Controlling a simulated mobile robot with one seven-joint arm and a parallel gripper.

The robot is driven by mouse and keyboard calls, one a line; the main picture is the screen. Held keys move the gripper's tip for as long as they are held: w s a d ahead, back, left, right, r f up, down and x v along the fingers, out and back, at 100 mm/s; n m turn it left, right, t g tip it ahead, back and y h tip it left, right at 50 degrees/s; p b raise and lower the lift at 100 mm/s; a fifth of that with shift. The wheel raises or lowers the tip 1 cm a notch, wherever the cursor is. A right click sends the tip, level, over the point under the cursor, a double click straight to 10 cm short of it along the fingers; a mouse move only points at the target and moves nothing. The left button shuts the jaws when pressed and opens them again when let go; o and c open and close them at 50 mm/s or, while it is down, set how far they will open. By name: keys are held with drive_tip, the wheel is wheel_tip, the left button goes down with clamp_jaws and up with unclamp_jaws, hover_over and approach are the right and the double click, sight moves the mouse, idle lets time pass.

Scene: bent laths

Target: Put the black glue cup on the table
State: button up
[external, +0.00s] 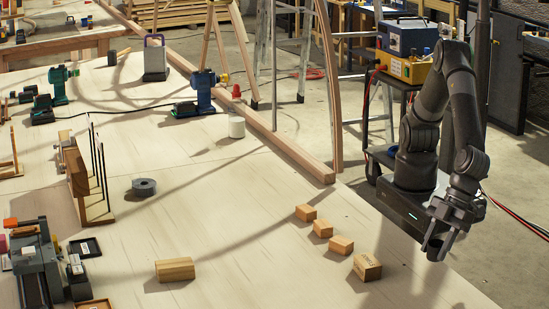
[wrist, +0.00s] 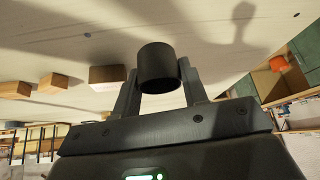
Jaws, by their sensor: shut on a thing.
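The black glue cup (wrist: 157,66) is a short dark cylinder between the two fingers of my gripper (wrist: 160,82) in the wrist view. The fingers are shut on its sides. In the external view my gripper (external: 447,228) is low at the right, by the right edge of the pale wooden table (external: 225,215). The cup (external: 435,248) hangs at its fingertips, dark against the floor and table edge. I cannot tell how high it is above the table top. The cup's inside is mostly hidden.
Several small wooden blocks (external: 323,228) stand in a row left of my gripper, and a larger block (external: 175,270) lies nearer the front. A black roll (external: 144,187) and a white jar (external: 237,126) stand farther off. The table's middle is clear.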

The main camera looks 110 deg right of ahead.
drive_tip(key=a+f, duration=0.1)
drive_tip(key=s+a+f, duration=0.1)
drive_tip(key=a, duration=0.1)
drive_tip(key=shift+s, duration=0.2)
drive_tip(key=shift+f, duration=2)
drive_tip(key=o, duration=1.1)
drive_tip(key=shift+f, duration=0.15)
drive_tip(key=v, duration=1.2)
drive_tip(key=shift+d, duration=0.15)
